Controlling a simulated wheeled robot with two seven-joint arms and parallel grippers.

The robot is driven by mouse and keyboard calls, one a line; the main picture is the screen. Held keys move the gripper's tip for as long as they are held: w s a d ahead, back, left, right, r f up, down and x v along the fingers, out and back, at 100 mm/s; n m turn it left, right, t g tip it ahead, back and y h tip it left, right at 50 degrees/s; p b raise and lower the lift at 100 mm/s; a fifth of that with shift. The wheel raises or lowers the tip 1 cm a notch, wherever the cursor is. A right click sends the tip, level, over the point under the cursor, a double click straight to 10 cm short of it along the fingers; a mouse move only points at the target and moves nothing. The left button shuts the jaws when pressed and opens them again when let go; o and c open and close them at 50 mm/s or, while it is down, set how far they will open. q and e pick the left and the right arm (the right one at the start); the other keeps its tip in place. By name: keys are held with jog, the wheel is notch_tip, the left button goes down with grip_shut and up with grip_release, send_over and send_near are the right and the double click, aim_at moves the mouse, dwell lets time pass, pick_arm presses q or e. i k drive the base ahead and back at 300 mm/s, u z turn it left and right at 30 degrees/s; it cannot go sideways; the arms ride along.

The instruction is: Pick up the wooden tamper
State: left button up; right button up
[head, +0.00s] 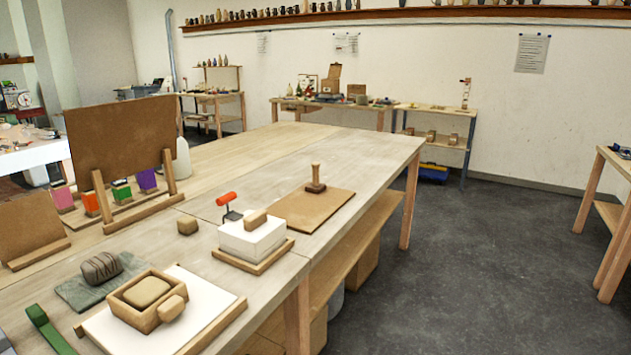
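The wooden tamper (315,180) appears to be the upright piece with a turned handle and a dark flat base. It stands on a brown board (333,208) near the right edge of the large table, in the middle of the head view. Nothing touches its handle. Neither of my grippers shows in this view.
A wooden box (130,312) sits front left. A tall brown panel (120,137) stands at left. The table's far end (330,141) is bare. Open floor (460,260) lies right.

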aim_at(314, 187)
jog(key=z, duration=1.35)
jog(key=i, duration=2.2)
jog(key=u, duration=2.95)
